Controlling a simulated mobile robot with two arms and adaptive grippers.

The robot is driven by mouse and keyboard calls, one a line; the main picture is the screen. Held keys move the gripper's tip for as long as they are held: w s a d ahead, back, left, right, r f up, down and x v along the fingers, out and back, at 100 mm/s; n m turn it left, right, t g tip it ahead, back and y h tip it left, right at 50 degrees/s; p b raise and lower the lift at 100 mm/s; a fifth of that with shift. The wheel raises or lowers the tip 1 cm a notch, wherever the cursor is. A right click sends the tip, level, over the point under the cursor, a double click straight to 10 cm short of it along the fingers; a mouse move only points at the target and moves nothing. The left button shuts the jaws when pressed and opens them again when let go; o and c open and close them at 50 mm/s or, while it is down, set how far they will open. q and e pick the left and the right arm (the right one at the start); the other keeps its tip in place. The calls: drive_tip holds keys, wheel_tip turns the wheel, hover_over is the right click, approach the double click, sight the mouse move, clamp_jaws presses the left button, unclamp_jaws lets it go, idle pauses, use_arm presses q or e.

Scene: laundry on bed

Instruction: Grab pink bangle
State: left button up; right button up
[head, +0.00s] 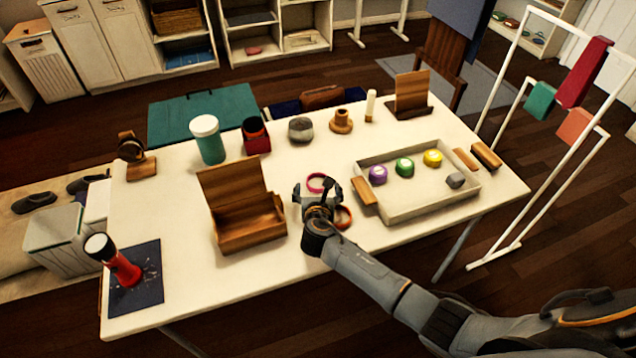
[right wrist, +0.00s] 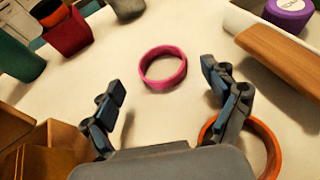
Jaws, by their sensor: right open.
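The pink bangle (head: 316,177) lies flat on the white table, just beyond my right gripper (head: 317,194). In the right wrist view the pink bangle (right wrist: 163,84) lies ahead of the open fingers, roughly centred between them, and nothing is in the grip. My right gripper (right wrist: 165,108) is open and empty. An orange bangle (head: 346,217) lies on the table at the gripper's right; in the right wrist view the orange bangle (right wrist: 268,145) is partly hidden behind the right finger. My left gripper is not in view.
An open wooden box (head: 250,228) stands close at the left. A pale tray (head: 410,212) with several coloured discs stands at the right, a wooden block (head: 363,192) at its left side. A red cup (head: 256,142) and a grey pot (head: 301,130) stand farther back. The table between is clear.

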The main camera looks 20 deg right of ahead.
sight(318, 175)
drive_tip(key=x, duration=0.5)
drive_tip(key=shift+b, duration=0.4)
drive_tip(key=shift+s+r, duration=0.1)
drive_tip(key=c, duration=1)
